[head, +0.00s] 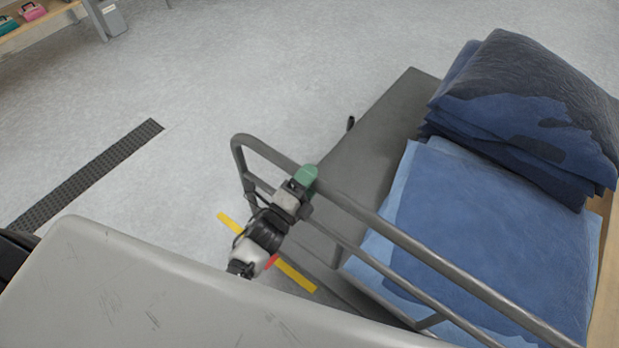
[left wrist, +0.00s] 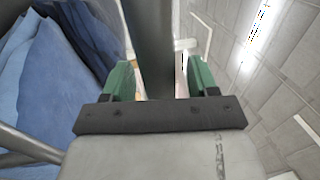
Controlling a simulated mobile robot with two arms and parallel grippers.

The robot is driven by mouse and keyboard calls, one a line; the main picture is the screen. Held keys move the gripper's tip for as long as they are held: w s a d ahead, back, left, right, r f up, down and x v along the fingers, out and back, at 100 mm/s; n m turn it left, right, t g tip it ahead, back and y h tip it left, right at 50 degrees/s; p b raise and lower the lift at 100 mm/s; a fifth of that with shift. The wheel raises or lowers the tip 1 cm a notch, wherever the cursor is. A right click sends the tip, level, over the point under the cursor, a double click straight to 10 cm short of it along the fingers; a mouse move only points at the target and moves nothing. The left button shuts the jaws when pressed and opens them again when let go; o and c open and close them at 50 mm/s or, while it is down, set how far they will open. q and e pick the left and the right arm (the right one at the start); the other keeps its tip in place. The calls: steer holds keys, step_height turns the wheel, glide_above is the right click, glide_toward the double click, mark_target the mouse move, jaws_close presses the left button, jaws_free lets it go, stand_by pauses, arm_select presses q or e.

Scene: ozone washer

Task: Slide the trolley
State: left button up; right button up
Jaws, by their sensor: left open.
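The trolley has a flat grey deck (head: 365,138) and a grey tubular handle frame (head: 405,243) that slants across the head view from the centre to the lower right. My left gripper (head: 304,180), with green fingers, is at the top rail near its left end. It also shows in the left wrist view (left wrist: 160,78), where the rail (left wrist: 153,45) passes between the two spread fingers. The jaws are open around the rail, with a gap visible at the right finger. The trolley's wheels are mostly hidden. My right gripper is not in view.
Folded blue cloths (head: 490,235) and a darker stack (head: 525,110) are on the right. A scratched grey surface (head: 150,295) fills the lower left. Yellow markings (head: 297,276) and a dark drain grate (head: 85,175) lie on the floor. The floor beyond is clear, with a shelf (head: 45,30) at top left.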

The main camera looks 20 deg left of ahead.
arm_select(q)
steer(key=b+v, duration=0.2)
steer(key=v, duration=0.9)
steer(key=shift+w, duration=0.1)
